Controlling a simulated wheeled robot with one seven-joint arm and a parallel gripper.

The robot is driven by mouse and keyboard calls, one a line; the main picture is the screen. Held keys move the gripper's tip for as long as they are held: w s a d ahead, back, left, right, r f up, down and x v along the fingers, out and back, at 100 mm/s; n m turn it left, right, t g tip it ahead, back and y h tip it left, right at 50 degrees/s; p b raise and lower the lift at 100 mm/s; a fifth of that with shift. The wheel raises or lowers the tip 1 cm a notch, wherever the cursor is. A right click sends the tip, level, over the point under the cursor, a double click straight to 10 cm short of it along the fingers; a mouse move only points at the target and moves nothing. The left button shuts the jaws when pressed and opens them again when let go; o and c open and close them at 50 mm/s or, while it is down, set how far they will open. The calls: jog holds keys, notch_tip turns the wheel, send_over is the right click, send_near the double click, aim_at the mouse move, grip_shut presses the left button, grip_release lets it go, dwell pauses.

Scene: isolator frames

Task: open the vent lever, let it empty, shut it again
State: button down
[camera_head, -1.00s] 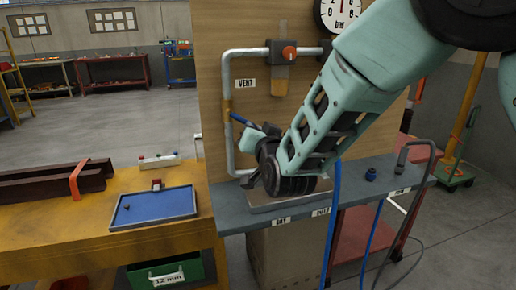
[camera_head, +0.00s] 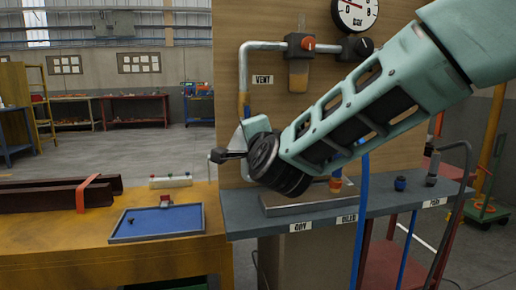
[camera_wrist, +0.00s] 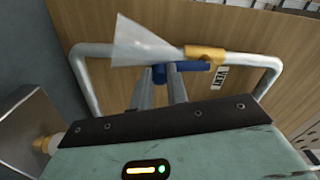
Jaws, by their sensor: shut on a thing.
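The vent lever (camera_wrist: 192,66) is blue and sits at a yellow valve body (camera_wrist: 205,54) on a grey pipe. In the wrist view it lies roughly along the pipe, and my gripper (camera_wrist: 160,74) is shut on its end. A pale cone (camera_wrist: 140,42), like a plume, widens away from the valve along the pipe. In the head view the pipe (camera_head: 243,75) runs down the board beside the VENT label (camera_head: 263,79).
The grey shelf (camera_head: 420,196) below carries labels and a small blue fitting (camera_head: 400,183). A blue tray (camera_head: 160,222) lies on the yellow bench at left. A blue hose hangs near my arm.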

jog(key=shift+s+a+f+m+b, duration=0.15)
jog(key=shift+a+m+b, duration=0.25)
jog(key=shift+m+b, duration=0.15)
jog(key=c, duration=1.4)
grip_release()
jog(key=shift+o, duration=0.2)
jog(key=v, duration=1.7)
jog(key=shift+s, duration=0.2)
